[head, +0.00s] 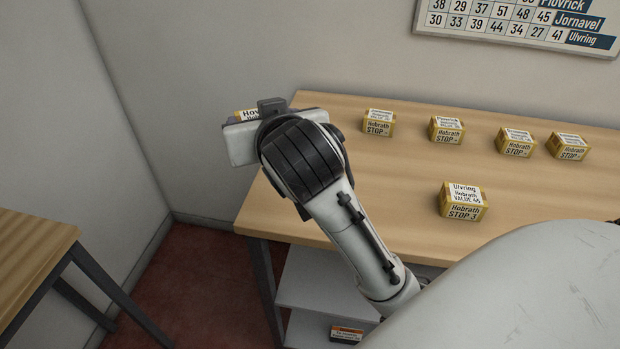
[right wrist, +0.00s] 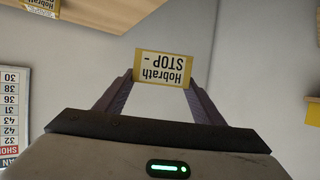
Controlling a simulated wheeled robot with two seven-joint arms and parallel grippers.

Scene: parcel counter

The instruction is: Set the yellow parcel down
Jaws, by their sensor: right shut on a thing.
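My right gripper (head: 268,108) is at the far left end of the counter (head: 285,208). It is shut on a yellow parcel (right wrist: 162,69), one finger on each side. In the right wrist view the parcel's label reads "Hobrath STOP -", upside down in the picture. In the head view only a sliver of this parcel (head: 246,115) shows behind the gripper, with a white label on top. I cannot tell from the frames whether its underside touches the counter. My left gripper is not in view.
Similar yellow parcels stand along the counter's back: one nearest (head: 378,123), then others (head: 446,130), (head: 515,143), (head: 568,147). Another parcel (head: 463,202) stands nearer the front. A number board (head: 520,20) hangs on the wall. The counter's left-middle is clear.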

